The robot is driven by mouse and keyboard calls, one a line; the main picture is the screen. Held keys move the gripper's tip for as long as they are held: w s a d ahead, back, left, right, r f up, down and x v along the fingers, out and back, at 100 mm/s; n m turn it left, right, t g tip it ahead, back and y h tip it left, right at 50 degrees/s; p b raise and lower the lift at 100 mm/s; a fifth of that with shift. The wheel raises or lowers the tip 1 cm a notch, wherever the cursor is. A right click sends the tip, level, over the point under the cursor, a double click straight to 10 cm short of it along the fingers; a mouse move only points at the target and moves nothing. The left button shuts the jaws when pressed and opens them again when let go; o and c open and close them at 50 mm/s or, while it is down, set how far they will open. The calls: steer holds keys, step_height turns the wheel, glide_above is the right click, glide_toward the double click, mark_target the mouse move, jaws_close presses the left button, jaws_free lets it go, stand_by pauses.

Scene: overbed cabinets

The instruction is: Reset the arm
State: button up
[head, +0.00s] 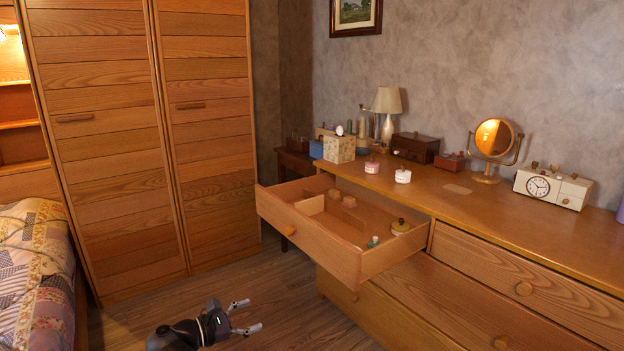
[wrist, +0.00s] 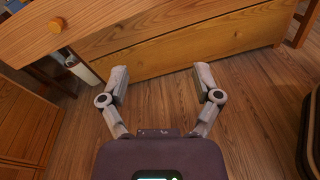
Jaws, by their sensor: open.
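My gripper (head: 247,316) is in the lower part of the head view, low over the wooden floor, to the left of the dresser. Its two fingers are spread apart with nothing between them. The wrist view also shows my gripper (wrist: 163,85) open and empty, with the dresser's wooden front and the floor beyond it. It touches nothing that I can see.
A dresser drawer (head: 312,238) is pulled out, with dividers and a few small items inside. Jars, a lamp (head: 387,108), a mirror (head: 494,138) and a clock (head: 552,187) stand on top. A wardrobe (head: 110,150) and a bed (head: 38,270) are at left. The floor (head: 280,290) between is clear.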

steer(key=s+d+f+m+g+y+p, duration=0.1)
steer(key=d+f+m+g+y, duration=0.2)
steer(key=d+f+m+y, duration=0.5)
steer(key=s+d+f+m+g+y, duration=0.1)
steer(key=s+d+f+m+g, duration=0.15)
steer(key=d+m, duration=0.7)
steer(key=s+d+f+m+g+y+p, duration=0.1)
steer(key=d+f+m+g+y, duration=0.35)
steer(key=d, duration=0.95)
step_height(320, 180, up, 38)
steer(key=p, duration=3.7)
steer(key=shift+a+p, duration=0.15)
steer(key=shift+p, duration=0.25)
